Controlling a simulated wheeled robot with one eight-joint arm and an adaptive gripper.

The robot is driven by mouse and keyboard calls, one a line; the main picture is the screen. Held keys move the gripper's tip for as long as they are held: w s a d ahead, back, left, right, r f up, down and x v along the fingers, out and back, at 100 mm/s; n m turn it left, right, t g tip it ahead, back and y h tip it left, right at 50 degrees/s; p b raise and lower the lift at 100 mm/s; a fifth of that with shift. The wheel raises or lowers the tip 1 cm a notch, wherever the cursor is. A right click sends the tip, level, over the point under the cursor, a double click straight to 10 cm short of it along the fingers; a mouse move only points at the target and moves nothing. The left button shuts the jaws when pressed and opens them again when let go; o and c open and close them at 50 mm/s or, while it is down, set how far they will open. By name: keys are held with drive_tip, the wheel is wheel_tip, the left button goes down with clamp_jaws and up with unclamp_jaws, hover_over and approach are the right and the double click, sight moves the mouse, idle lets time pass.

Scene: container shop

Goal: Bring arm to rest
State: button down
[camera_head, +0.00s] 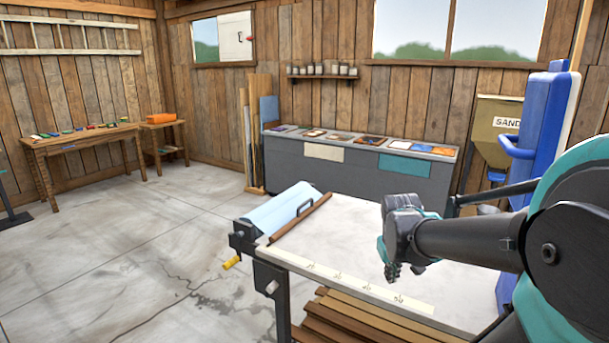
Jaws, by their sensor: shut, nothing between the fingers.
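My gripper (392,270) hangs at the end of my dark grey and teal arm, which reaches in from the right. It is shut and empty, above the white worktable (350,225). The fingers point down and are small in view, partly hidden by the wrist. I cannot tell the exact height above the table top.
The table carries a light blue roll (279,208), a brown wooden bar (301,218) and a marked pale strip (350,287) along its front edge. Wooden slats (350,322) lie below. A grey counter (290,160) stands behind. The concrete floor (130,250) at left is clear.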

drive_tip(key=s+a+f+m, duration=0.1)
drive_tip(key=s+a+f, duration=0.1)
drive_tip(key=s+f, duration=0.2)
drive_tip(key=s+a+f+m+y, duration=0.1)
drive_tip(key=s+a+f, duration=0.1)
drive_tip(key=s+f, duration=0.2)
drive_tip(key=shift+a+f+t, duration=0.3)
drive_tip(key=shift+f+t, duration=0.1)
drive_tip(key=shift+f, duration=0.1)
drive_tip(key=shift+d, duration=0.1)
